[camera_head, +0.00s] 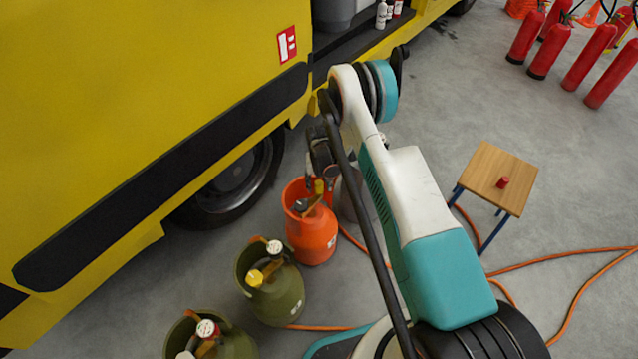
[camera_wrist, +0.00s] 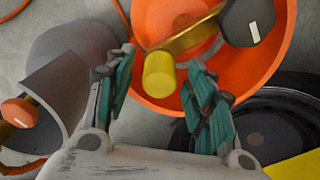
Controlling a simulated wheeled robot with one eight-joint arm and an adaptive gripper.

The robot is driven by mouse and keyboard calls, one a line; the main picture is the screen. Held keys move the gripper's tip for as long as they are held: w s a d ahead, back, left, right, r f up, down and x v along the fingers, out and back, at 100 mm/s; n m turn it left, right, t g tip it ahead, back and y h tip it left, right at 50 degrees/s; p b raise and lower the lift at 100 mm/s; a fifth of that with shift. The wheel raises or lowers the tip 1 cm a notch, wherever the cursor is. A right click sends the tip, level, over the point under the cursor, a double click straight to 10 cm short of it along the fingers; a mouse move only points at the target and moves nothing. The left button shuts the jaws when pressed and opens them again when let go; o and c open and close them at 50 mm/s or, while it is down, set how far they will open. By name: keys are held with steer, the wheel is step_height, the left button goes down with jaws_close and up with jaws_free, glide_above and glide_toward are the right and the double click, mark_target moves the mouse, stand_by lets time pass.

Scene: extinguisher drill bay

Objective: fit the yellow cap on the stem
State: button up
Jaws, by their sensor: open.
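The yellow cap (camera_wrist: 159,75) sits at the end of a brass side stem (camera_wrist: 190,40) on the valve of the orange gas cylinder (camera_head: 312,238). It also shows small in the head view (camera_head: 319,187). My gripper (camera_wrist: 160,65) is open, with one finger on each side of the cap. A gap shows between the cap and each finger. The cap's far side and its seating on the stem are partly hidden. The cylinder's black knob (camera_wrist: 248,20) is right of the cap.
A grey cylinder (camera_wrist: 68,75) stands close on the left in the wrist view. Green cylinders (camera_head: 270,285) stand in front, one with a yellow-topped valve. A yellow truck (camera_head: 150,110) is at left. A stool (camera_head: 492,170) carries a red cap (camera_head: 503,182). Orange hose (camera_head: 560,258) crosses the floor.

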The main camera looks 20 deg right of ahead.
step_height(320, 180, up, 12)
stand_by(0.6)
steer(key=s+r+t, duration=0.1)
steer(key=s+r, duration=0.2)
steer(key=r, duration=0.8)
steer(key=s+r+n+t, duration=0.1)
steer(key=s+r, duration=0.2)
steer(key=r, duration=0.7)
steer(key=s+r+t, duration=0.1)
steer(key=s+r, duration=0.2)
steer(key=r, duration=0.8)
steer(key=s+r+t, duration=0.2)
steer(key=s+r, duration=0.2)
steer(key=s, duration=0.8)
steer(key=s+r+n+t, duration=0.1)
steer(key=s+r, duration=0.3)
steer(key=s, duration=0.8)
steer(key=shift+s+r+t, duration=0.15)
steer(key=shift+s+t, duration=0.15)
steer(key=shift+t, duration=0.3)
